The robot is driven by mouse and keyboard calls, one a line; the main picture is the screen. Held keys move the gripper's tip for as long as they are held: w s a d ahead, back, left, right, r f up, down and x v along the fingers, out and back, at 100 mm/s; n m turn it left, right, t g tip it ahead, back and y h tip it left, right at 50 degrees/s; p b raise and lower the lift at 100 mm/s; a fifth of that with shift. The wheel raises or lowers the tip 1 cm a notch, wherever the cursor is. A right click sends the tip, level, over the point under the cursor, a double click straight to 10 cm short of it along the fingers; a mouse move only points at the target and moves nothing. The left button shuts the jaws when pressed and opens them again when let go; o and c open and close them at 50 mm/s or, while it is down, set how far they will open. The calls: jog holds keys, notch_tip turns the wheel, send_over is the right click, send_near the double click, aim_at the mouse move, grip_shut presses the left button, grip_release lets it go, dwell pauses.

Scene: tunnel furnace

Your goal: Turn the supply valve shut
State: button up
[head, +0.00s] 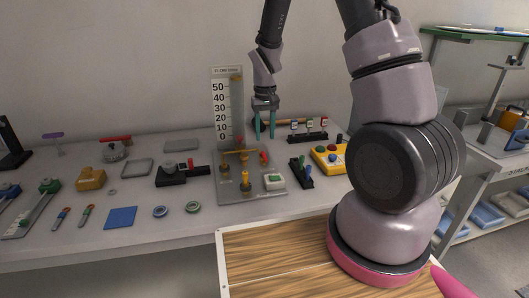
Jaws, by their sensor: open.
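A flow rig stands in the middle of the bench, with a tall scale board (224,108) marked 0 to 50 at its back. Its base plate (222,196) carries brass-yellow pipework (246,183) and a small red part (264,157) at the right. I cannot tell which fitting is the supply valve or how far it is turned. My gripper (265,134) points down just right of the scale board, behind and above the pipework. Its two teal fingers are apart with nothing seen between them.
Right of the rig are a black rack with small switches (308,136), a yellow button box (330,158), and a black stand with coloured levers (301,174). A black fixture with a red handle (181,174) is left.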

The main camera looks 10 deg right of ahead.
aim_at(265, 157)
notch_tip(265, 157, down, 8)
jog(key=shift+r, duration=0.1)
grip_shut()
